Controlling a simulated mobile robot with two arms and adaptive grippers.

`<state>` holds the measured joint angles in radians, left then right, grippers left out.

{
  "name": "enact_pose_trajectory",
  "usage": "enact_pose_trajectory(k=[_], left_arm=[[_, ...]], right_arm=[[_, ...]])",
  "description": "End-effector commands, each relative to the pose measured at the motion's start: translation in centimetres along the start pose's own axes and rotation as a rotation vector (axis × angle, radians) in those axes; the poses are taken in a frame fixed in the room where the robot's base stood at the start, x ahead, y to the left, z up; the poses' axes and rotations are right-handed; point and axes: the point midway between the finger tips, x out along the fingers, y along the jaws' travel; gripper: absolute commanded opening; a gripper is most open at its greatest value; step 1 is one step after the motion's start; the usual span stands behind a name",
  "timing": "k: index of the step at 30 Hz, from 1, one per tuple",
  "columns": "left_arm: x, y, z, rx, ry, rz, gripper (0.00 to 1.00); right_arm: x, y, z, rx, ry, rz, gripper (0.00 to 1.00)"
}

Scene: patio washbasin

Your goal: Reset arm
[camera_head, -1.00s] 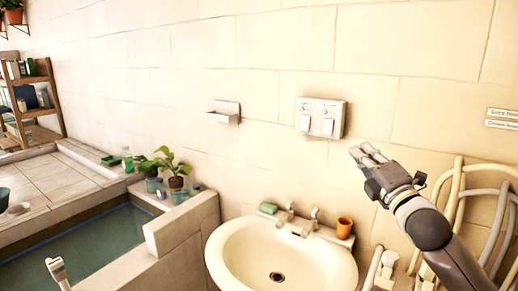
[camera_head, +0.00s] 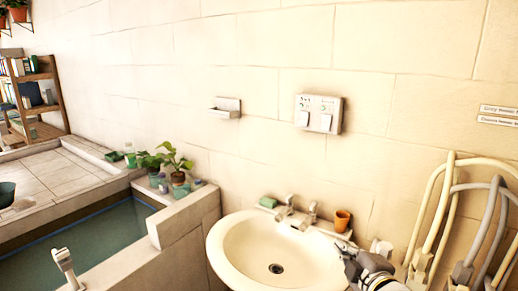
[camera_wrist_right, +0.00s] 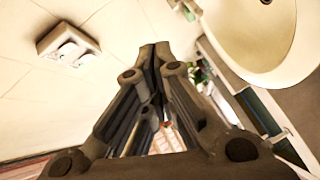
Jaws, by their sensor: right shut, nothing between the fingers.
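My right gripper (camera_head: 352,262) is low at the right edge of the washbasin (camera_head: 222,244) in the head view, below the orange cup. In the right wrist view its fingers (camera_wrist_right: 154,50) are closed together with nothing between them. The wall switch panel (camera_head: 319,115) is up and to the left of the gripper in the head view; it also shows in the right wrist view (camera_wrist_right: 68,45). My left gripper is not in view.
An orange cup (camera_head: 342,220), a green sponge (camera_head: 268,202) and taps (camera_head: 310,214) line the basin's back rim. Hoses (camera_head: 436,205) stand at the right. A water-filled tub (camera_head: 90,245) and potted plants (camera_head: 178,165) are at the left. A small wall shelf (camera_head: 226,108) is empty.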

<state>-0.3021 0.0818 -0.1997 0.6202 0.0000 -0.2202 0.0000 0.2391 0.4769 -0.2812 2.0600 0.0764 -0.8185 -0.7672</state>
Motion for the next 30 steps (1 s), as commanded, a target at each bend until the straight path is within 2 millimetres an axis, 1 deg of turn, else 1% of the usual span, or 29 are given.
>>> enact_pose_trajectory(k=[1, 2, 3, 5, 6, 8, 9, 12, 15, 17, 18, 23, 24, 27, 30], left_arm=[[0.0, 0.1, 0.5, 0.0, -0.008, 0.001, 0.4], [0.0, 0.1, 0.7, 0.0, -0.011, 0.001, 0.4], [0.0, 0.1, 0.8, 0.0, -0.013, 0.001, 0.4], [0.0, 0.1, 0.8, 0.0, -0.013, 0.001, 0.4], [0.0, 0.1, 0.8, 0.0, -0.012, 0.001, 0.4], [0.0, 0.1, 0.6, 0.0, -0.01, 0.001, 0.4], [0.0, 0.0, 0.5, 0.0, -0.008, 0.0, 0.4], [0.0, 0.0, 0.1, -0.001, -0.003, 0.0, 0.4], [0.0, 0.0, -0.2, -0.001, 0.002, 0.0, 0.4], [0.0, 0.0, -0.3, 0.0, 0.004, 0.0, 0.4], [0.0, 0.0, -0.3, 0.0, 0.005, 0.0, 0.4], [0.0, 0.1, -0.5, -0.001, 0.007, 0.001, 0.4], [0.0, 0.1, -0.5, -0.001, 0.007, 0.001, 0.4], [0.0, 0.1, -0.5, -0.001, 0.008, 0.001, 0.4], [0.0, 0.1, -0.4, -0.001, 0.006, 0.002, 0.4]], right_arm=[[-1.4, -3.9, 0.5, 0.096, -0.038, -0.078, 0.0], [-2.3, -5.8, 0.8, 0.154, -0.065, -0.119, 0.0], [-3.6, -8.3, 1.2, 0.233, -0.107, -0.174, 0.0], [-5.9, -12.0, 1.9, 0.349, -0.176, -0.254, 0.0], [-7.6, -14.2, 2.3, 0.426, -0.227, -0.304, 0.0], [-10.3, -17.4, 2.8, 0.535, -0.308, -0.372, 0.0], [-12.1, -19.2, 3.2, 0.601, -0.364, -0.412, 0.0], [-16.2, -22.7, 3.8, 0.737, -0.493, -0.489, 0.0], [-19.9, -25.2, 4.2, 0.844, -0.609, -0.545, 0.0], [-21.9, -26.5, 4.3, 0.899, -0.674, -0.572, 0.0], [-23.2, -27.2, 4.4, 0.932, -0.715, -0.588, 0.0], [-28.2, -29.4, 4.6, 1.047, -0.88, -0.636, 0.0], [-29.5, -29.9, 4.6, 1.073, -0.921, -0.646, 0.0], [-28.0, -31.9, 5.4, 1.065, -0.923, -0.65, 0.0], [-27.0, -34.0, 6.1, 1.061, -0.928, -0.658, 0.0]])
